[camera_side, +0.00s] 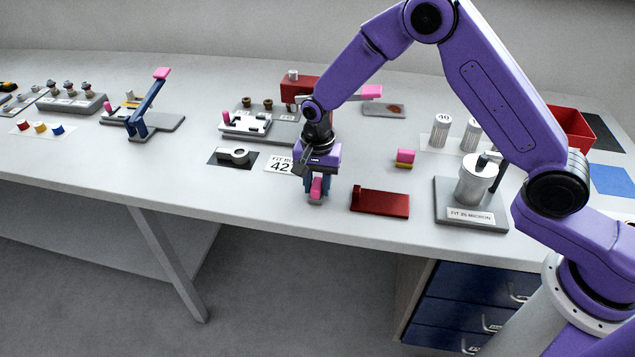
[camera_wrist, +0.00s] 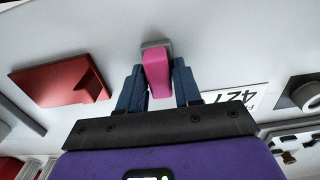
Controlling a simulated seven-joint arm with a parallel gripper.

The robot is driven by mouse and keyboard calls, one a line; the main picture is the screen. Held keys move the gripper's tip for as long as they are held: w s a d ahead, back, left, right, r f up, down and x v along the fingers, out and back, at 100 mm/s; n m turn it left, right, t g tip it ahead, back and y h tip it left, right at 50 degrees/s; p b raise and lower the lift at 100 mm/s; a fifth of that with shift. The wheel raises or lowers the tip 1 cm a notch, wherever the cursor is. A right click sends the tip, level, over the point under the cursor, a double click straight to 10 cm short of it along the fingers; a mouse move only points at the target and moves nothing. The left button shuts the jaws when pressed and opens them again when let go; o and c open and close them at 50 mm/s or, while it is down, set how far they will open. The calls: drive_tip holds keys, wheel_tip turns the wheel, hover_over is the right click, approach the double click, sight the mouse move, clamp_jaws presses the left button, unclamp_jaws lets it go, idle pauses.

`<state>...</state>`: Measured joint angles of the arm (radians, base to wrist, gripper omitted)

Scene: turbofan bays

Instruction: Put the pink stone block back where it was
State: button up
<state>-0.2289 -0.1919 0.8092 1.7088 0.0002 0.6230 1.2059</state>
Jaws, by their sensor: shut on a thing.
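My gripper (camera_side: 316,190) points down near the front edge of the bench and is shut on the pink stone block (camera_side: 316,187), which has a grey lower end. In the wrist view the pink block (camera_wrist: 157,76) sits between the two blue fingers of my gripper (camera_wrist: 158,86), its grey end pointing away from the palm. The block is low, close to the bench top; I cannot tell whether it touches. Another small block, pink on top and yellowish below (camera_side: 405,158), stands on the bench to the right.
A dark red L-shaped stop (camera_side: 380,203) lies right of my gripper and also shows in the wrist view (camera_wrist: 62,82). A "427" label (camera_side: 281,164) and a dark plate with a grey part (camera_side: 233,156) lie to the left. A grey-based fixture (camera_side: 470,205) stands farther right.

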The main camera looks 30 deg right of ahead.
sight(318, 182)
drive_tip(key=shift+f, duration=0.1)
drive_tip(key=o, duration=1)
wheel_tip(318, 182, up, 12)
drive_tip(key=shift+s+r, duration=0.1)
drive_tip(key=shift+r, duration=0.1)
